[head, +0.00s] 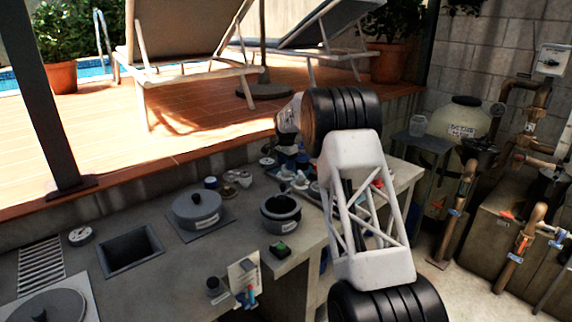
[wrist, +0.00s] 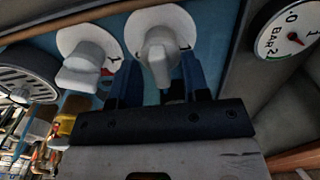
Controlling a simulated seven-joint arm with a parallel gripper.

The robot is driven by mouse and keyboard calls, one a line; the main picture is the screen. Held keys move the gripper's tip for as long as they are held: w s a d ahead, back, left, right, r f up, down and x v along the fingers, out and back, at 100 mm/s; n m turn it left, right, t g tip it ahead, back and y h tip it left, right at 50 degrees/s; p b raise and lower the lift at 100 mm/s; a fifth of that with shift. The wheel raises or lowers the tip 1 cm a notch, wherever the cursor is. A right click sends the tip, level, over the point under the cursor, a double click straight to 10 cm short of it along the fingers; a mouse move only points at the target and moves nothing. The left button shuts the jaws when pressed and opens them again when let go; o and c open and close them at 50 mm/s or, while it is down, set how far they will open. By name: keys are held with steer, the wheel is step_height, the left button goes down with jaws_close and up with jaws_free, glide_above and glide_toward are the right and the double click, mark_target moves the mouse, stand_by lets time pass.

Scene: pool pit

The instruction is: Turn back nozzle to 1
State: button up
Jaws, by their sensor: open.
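Two grey nozzle knobs on round white dials show side by side in the wrist view: a left knob (wrist: 88,62) and a right knob (wrist: 158,52). I cannot tell for certain which one the task calls the back nozzle. My gripper (wrist: 160,75) is open, with its blue fingers on either side of the right knob's lower part. I cannot tell whether they touch it. The left dial has a red mark and a dark mark at its right edge. A mark also shows at the right dial's right edge. In the head view my arm largely hides this area.
A pressure gauge (wrist: 290,38) is at the wrist view's upper right, and a round grey grille (wrist: 25,72) at its left. In the head view, the counter (head: 150,285) holds a lidded pot (head: 197,208), an open pot (head: 281,213) and a square recess (head: 130,252).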

jaws_close()
steer(key=shift+n, duration=0.4)
steer(key=n, duration=1.1)
stand_by(0.5)
jaws_free()
steer(key=shift+r, duration=0.1)
